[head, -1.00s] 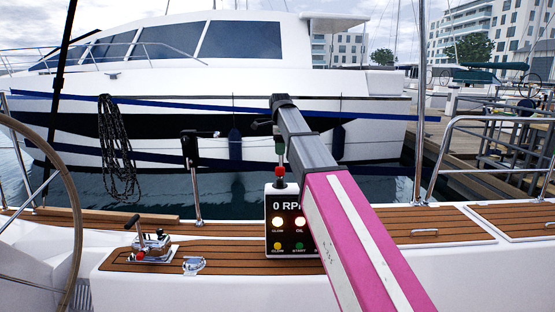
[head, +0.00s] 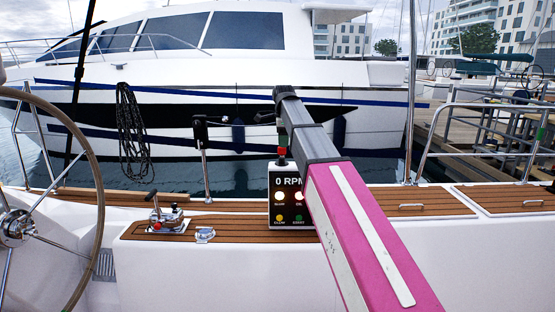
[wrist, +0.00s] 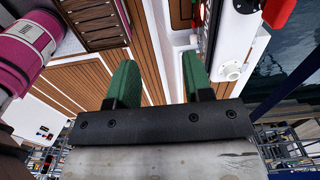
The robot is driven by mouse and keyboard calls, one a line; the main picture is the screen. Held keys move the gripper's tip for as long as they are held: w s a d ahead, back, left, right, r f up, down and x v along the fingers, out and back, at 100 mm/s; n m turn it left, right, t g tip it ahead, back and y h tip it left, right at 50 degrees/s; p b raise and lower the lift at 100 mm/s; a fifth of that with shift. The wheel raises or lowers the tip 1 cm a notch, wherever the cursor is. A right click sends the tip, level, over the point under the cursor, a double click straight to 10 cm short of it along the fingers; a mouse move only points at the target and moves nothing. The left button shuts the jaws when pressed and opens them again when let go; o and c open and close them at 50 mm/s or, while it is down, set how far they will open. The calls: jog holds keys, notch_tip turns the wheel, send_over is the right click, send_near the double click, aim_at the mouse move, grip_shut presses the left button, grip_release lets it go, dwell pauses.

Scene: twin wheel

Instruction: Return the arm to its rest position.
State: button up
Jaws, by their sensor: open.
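My arm, with its pink and white link and grey forearm, reaches forward over the deck in the head view, toward the panel. My gripper (wrist: 160,78) shows in the wrist view as two green fingers set well apart, with nothing between them. Wooden deck and white hull surfaces show past the fingertips. In the head view the gripper is small and mostly hidden at the arm's far end, above the panel. The panel (head: 284,182) reads 0 RPM and has two bright lamps above a yellow and a green one. My arm covers its right side.
A steering wheel (head: 96,150) stands at the left. A winch-like lever unit (head: 166,222) sits on the teak bench (head: 240,228). A metal post with a black head (head: 204,160) stands behind. Steel rails (head: 425,150) are at the right. Water and a moored yacht (head: 230,75) lie beyond.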

jog(key=s+d+f+n, duration=0.3)
jog(key=f, duration=0.5)
jog(key=s+d+f+n, duration=0.2)
jog(key=d+f, duration=0.1)
jog(key=f, duration=0.6)
jog(key=s+d+f+n, duration=0.3)
jog(key=f, duration=0.5)
jog(key=s+d+f+n, duration=0.4)
jog(key=s+f+n, duration=0.1)
jog(key=s+f, duration=0.3)
jog(key=s+d+f+n, duration=0.3)
jog(key=s+f, duration=0.5)
jog(key=f, duration=0.3)
jog(key=shift+d+n, duration=0.4)
jog(key=shift+n, duration=0.5)
